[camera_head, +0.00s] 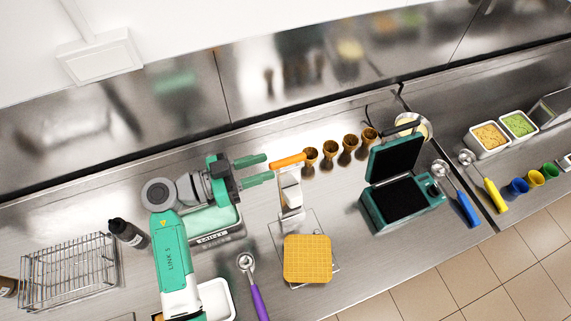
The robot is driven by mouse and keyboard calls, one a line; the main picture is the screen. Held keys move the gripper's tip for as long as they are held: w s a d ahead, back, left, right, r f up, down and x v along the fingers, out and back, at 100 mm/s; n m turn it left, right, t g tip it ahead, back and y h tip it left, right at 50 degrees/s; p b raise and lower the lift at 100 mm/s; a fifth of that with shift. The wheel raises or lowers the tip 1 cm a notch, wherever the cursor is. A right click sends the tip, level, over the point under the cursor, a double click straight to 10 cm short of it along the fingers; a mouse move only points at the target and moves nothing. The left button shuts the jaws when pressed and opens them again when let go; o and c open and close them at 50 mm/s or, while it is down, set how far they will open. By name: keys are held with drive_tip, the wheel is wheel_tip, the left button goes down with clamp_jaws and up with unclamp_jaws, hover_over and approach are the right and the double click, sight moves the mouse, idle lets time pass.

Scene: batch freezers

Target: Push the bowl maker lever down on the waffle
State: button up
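The bowl maker (291,195) is a pale metal press on a flat base plate, at the middle of the counter. Its lever (288,161) has an orange handle and appears raised at the top. A square golden waffle (307,259) lies flat at the front of the bowl maker and covers much of its plate. My gripper (269,168) has two teal fingers spread apart with nothing between them. Its fingertips point right, just left of the orange handle, and seem apart from it. The exact height difference is hard to tell.
A teal waffle iron (398,203) stands open at right. Several cones (349,146) stand behind. A purple-handled scoop (256,291) lies left of the waffle. A wire rack (68,270) and dark bottle (128,234) are at left. Clear counter lies between the bowl maker and waffle iron.

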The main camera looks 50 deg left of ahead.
sight(286, 159)
drive_tip(key=p+x, duration=0.2)
drive_tip(key=x, duration=0.4)
drive_tip(key=shift+w+f, duration=0.15)
drive_tip(key=shift+w, duration=0.2)
drive_tip(key=shift+c, duration=0.2)
clamp_jaws()
